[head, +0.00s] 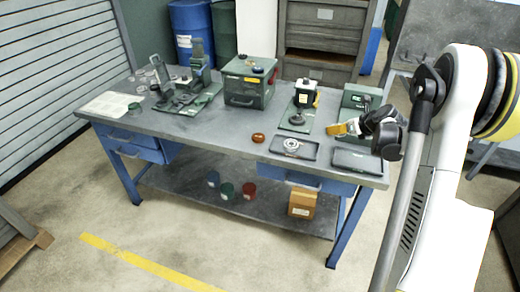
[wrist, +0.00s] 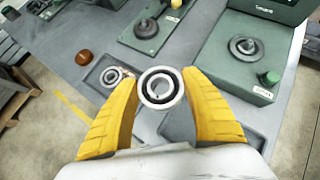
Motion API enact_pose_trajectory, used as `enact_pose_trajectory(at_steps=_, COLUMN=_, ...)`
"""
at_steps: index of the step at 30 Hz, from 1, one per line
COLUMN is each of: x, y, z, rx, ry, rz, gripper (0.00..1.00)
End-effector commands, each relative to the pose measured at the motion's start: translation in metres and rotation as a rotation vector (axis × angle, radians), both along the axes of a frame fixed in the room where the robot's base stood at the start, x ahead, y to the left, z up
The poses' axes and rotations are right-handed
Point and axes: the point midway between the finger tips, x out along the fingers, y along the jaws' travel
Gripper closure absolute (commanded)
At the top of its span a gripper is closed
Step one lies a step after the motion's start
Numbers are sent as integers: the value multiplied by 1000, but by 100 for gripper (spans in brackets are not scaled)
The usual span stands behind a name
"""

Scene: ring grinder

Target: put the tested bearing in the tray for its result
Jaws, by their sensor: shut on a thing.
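In the wrist view, a silver bearing ring (wrist: 160,88) with a dark inner band is held between the yellow fingertips of my gripper (wrist: 161,92). In the head view my gripper (head: 347,128) is above the right part of the bench; the bearing is hard to make out there. The left tray (head: 312,150) holds a silver bearing (head: 291,144). The right tray (head: 358,160) looks empty in the head view and is partly hidden under the fingers in the wrist view (wrist: 178,125). A green tester (wrist: 225,65) with a spindle stands behind, its screen text unreadable.
An orange-brown round part (head: 258,137) lies left of the trays. A green stand (head: 300,108), a green box (head: 248,88) and a press-like fixture (head: 190,92) stand along the bench (head: 215,128). The bench front left of the orange-brown part is mostly clear.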

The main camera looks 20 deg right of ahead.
Motion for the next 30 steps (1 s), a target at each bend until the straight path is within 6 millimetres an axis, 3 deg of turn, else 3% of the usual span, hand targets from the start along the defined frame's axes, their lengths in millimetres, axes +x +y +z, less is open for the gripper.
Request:
enact_pose_trajectory(at_steps=2, x=3, y=-4, z=-7, rx=-3, ry=8, rz=-2, gripper=86)
enact_pose_trajectory(at_steps=4, x=8, y=3, z=-15, rx=-2, ry=10, rz=-2, gripper=86)
enact_pose_trajectory(at_steps=12, x=40, y=63, z=-56, rx=-3, ry=9, rz=2, gripper=86)
enact_pose_trajectory(at_steps=18, x=54, y=89, z=-72, rx=-4, ry=9, rz=-2, gripper=86)
enact_pose_trajectory(at_steps=23, x=56, y=92, z=-79, rx=-3, ry=8, rz=-4, gripper=86)
enact_pose_trajectory(at_steps=30, x=56, y=92, z=-114, rx=-3, ry=10, rz=-4, gripper=84)
